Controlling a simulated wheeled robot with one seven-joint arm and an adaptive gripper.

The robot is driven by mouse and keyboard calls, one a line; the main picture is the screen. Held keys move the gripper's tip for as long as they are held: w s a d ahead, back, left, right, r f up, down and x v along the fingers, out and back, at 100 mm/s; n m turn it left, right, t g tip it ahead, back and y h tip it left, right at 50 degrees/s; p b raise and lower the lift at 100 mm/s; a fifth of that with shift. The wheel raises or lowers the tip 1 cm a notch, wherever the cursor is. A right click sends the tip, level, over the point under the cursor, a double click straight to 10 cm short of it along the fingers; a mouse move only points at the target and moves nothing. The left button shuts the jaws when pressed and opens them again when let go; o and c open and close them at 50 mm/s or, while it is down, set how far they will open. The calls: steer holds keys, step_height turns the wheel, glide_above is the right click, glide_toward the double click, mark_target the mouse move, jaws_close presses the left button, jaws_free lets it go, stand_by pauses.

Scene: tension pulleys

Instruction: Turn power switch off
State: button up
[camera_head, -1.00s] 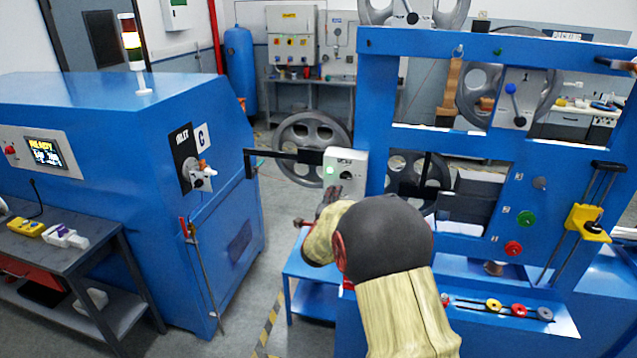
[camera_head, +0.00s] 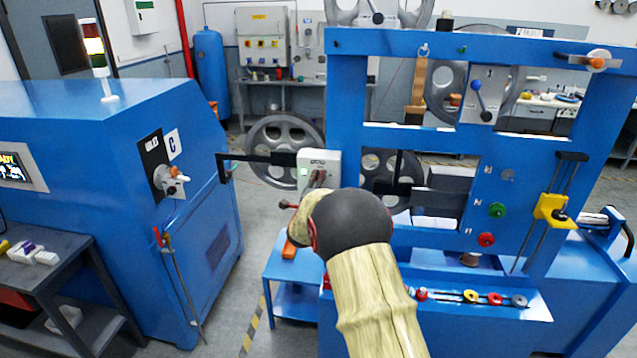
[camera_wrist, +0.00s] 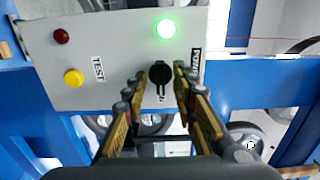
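The grey-white control box (camera_head: 333,158) is mounted on the blue frame in the head view. Its face fills the upper part of the wrist view. The black rotary power switch (camera_wrist: 155,77) sits beside the POWER label (camera_wrist: 195,66), below a lit green lamp (camera_wrist: 166,29). My gripper (camera_wrist: 160,74) is open, with one finger on either side of the knob. I cannot tell whether either fingertip touches it. In the head view my gripper (camera_head: 319,179) is right at the box front and hides the switch.
A red button (camera_wrist: 61,36) and a yellow button (camera_wrist: 73,77) by the TEST label are on the same panel. A blue machine cabinet (camera_head: 105,140) stands at the left. Open floor lies between it and the frame.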

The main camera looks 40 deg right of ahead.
steer(key=shift+c, duration=0.2)
jaws_close()
stand_by(0.3)
steer(key=shift+n+b, duration=0.3)
steer(key=shift+n, duration=0.1)
steer(key=n+b, duration=0.1)
steer(key=n, duration=1.6)
steer(key=shift+n, duration=0.3)
stand_by(0.4)
